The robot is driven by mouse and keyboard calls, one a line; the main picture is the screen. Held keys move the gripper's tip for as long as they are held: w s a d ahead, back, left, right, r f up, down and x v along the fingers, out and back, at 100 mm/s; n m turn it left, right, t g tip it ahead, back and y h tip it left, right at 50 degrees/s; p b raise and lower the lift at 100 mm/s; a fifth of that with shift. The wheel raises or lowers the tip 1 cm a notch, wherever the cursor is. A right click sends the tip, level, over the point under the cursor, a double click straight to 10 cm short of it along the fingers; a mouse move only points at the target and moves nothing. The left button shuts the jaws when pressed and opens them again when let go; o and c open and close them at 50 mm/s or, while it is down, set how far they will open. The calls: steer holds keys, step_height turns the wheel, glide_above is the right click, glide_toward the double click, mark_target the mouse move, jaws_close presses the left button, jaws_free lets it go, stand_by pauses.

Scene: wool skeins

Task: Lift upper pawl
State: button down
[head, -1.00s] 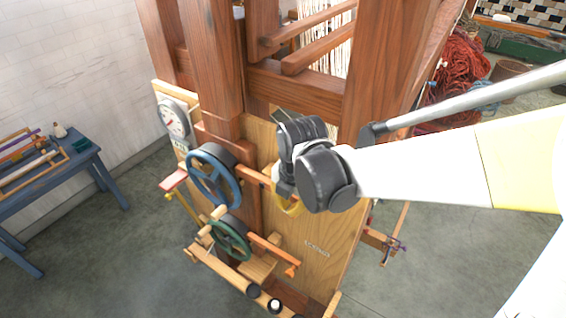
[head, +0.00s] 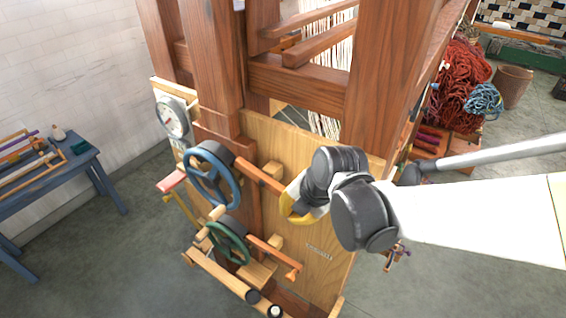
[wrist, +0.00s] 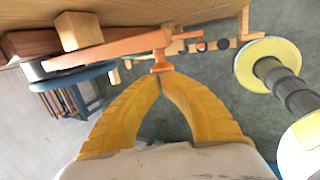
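The upper pawl (head: 262,176) is an orange-brown wooden lever running from beside the blue handwheel (head: 213,174) down to the right. In the wrist view, the upper pawl (wrist: 110,49) ends in a small flared knob. My gripper (head: 290,213) is at the pawl's right end in the head view, which its yellow fingers partly hide. In the wrist view, my gripper (wrist: 160,76) has its fingertips together right at the knob. I cannot see the knob between them, and contact is unclear. A similar lower pawl (head: 274,256) sits beside the green handwheel (head: 229,243).
The wooden panel (head: 310,170) and loom post (head: 385,85) stand close behind my gripper. A wooden block (wrist: 78,31) juts out near the pawl. A dial (head: 172,117) is at the left. A blue table (head: 70,175) stands further left. Open floor lies in front.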

steer(key=shift+w+a+f+b, duration=0.1)
steer(key=shift+f+b, duration=1.3)
steer(key=shift+f, duration=0.15)
